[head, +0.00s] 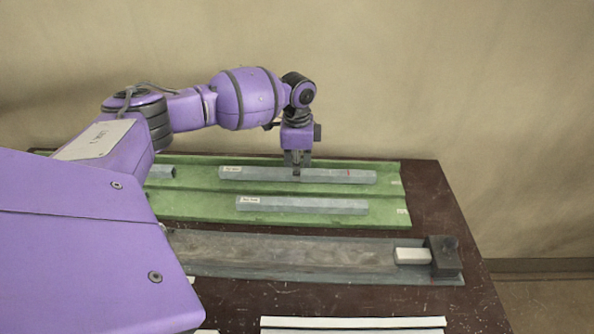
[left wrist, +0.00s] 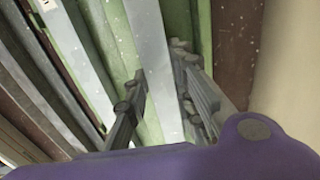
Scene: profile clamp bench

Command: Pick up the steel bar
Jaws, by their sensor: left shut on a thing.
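A long grey bar (head: 335,176), which looks like steel, lies along the back of the green tray (head: 385,208). In the left wrist view, the fingers (left wrist: 160,68) stand on both sides of the bar (left wrist: 150,35). I cannot tell whether the bar is clear of the tray. My right gripper is not in view.
A shorter labelled grey bar (head: 300,206) lies in front in the same tray. Another bar end (head: 160,172) shows at the left, partly hidden by my arm. A grey channel (head: 290,257) with a black end block (head: 443,255) and pale block (head: 411,256) lies nearer. A pale strip (head: 352,323) is at the front.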

